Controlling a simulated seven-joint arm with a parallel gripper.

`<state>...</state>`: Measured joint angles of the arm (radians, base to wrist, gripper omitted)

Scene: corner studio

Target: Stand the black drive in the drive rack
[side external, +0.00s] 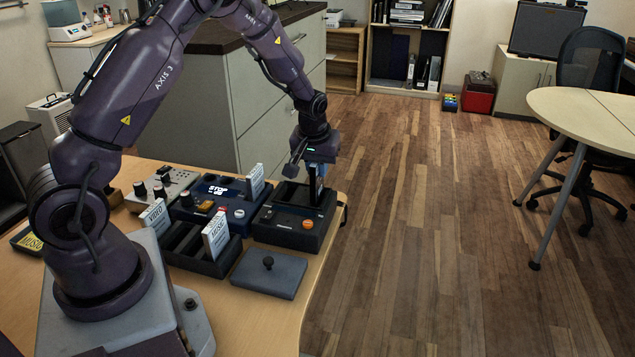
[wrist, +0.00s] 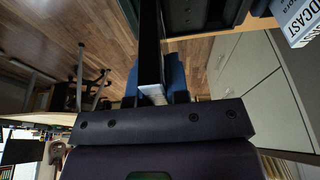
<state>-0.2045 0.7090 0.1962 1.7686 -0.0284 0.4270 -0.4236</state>
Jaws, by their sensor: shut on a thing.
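My gripper (side external: 317,172) is at the right end of the desk, pointing down over a dark device with an orange knob (side external: 293,220). It is shut on the black drive (side external: 319,196), which hangs upright as a thin slab. I cannot tell whether its lower end touches the device. In the wrist view the black drive (wrist: 150,45) runs out from between the fingers (wrist: 156,92). The black drive rack (side external: 207,264) is left of the device on the desk. White labelled drives (side external: 215,234) (side external: 156,217) stand upright in it.
A blue-black unit (side external: 236,214) with a lit display and a white card (side external: 255,182) stands behind the rack. A grey plate with a knob (side external: 275,283) lies in front. A mixer (side external: 158,185) is further left. The desk's right edge is close to my gripper.

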